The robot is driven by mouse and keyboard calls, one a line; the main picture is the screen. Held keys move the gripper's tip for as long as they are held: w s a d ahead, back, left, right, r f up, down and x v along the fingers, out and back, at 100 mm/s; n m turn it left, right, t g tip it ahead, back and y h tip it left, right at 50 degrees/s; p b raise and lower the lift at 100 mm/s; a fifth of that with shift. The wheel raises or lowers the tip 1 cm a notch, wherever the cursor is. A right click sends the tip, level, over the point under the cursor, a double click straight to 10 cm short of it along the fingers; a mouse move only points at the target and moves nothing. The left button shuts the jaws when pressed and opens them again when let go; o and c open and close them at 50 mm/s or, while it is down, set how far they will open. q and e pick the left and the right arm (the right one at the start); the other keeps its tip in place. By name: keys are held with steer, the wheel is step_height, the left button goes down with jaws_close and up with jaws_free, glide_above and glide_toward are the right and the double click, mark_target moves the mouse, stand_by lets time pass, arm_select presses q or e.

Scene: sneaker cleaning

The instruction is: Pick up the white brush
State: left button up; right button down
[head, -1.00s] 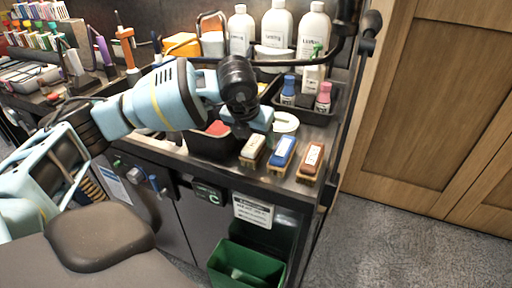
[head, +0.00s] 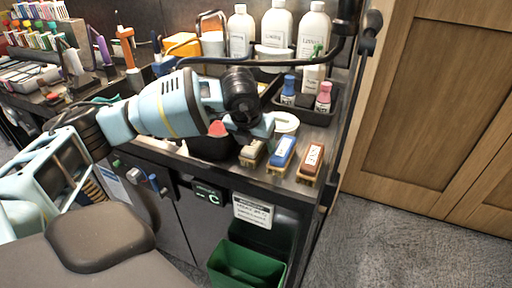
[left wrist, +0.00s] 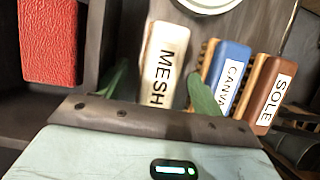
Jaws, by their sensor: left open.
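The white brush, labelled MESH (left wrist: 166,58), is at the left of a row of three brushes at the counter's front edge. In the head view the white brush (head: 252,152) is in shadow and partly covered by my left gripper (head: 261,132). In the left wrist view my left gripper (left wrist: 157,74) is open, with one green finger on each side of the white brush. I cannot tell whether the fingers touch it. The blue CANVAS brush (left wrist: 230,75) is close beside the right finger. The brown SOLE brush (left wrist: 272,90) is further right.
A dark bin with a red block (left wrist: 48,40) lies left of the brushes. A round white dish (head: 286,122) is behind them. A dark tray (head: 318,115) holds small bottles. White bottles (head: 278,28) stand at the back. A green bin (head: 246,266) is below the counter.

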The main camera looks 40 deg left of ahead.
arm_select(q)
steer(key=c, duration=1.1)
step_height(320, 180, up, 10)
steer(key=shift+r, duration=0.25)
steer(key=o, duration=0.4)
steer(key=shift+c, duration=1.3)
